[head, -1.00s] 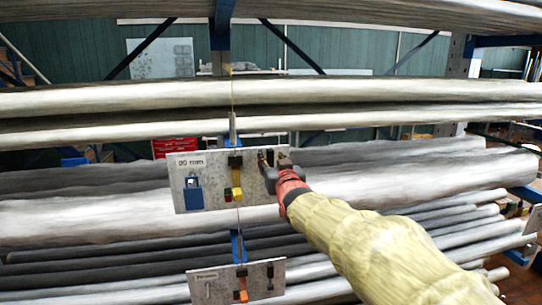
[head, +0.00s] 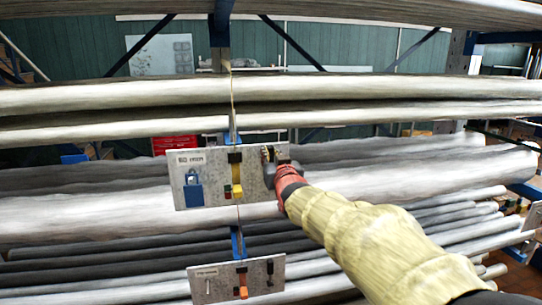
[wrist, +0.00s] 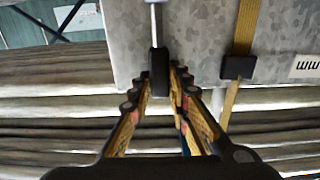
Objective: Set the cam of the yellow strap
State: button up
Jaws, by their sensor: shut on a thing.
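The yellow strap (head: 237,175) hangs down the front of the upper grey plate (head: 212,170). A black buckle (head: 235,157) sits on it, with a yellow piece (head: 238,191) and a small red piece (head: 228,191) lower down. In the wrist view the strap (wrist: 244,28) and buckle (wrist: 238,67) show to the right, apart from my gripper. My gripper (wrist: 160,76) is shut on a black grip (wrist: 159,68) at the end of a metal rod (wrist: 153,18), at the plate's edge. In the head view my gripper (head: 270,155) is at the plate's upper right corner. Its fingers partly hide the grip there.
A blue padlock shape (head: 193,191) is on the plate's left side. A lower plate (head: 217,282) carries an orange strap piece (head: 242,288) and a black-topped lever (head: 270,270). Long pale rolls (head: 400,185) fill the rack behind. A blue upright (head: 221,35) stands at the middle.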

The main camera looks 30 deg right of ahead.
grip_shut()
